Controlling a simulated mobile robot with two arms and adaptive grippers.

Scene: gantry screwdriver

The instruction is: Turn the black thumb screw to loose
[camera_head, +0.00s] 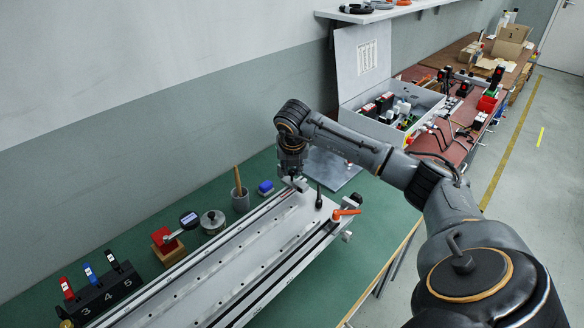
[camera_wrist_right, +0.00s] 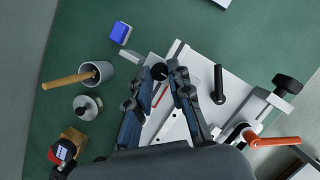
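My right gripper (camera_head: 297,182) points down over the far end of the long grey rail fixture (camera_head: 225,245). In the right wrist view its two fingers (camera_wrist_right: 161,76) are apart, with a small round black knob (camera_wrist_right: 160,71), which looks like the thumb screw, between the tips. I cannot tell whether the fingers touch it. In the head view the gripper hides this spot. A larger black knob (camera_head: 356,199) sits at the fixture's right corner; it also shows in the wrist view (camera_wrist_right: 286,86). My left gripper is not in view.
An upright black handle (camera_head: 318,198) and an orange lever (camera_head: 345,213) stand close to the right gripper. A grey cup (camera_head: 240,200), a blue block (camera_head: 265,187) and a silver round weight (camera_head: 213,221) stand on the green table left of it. An open control box (camera_head: 390,110) stands behind.

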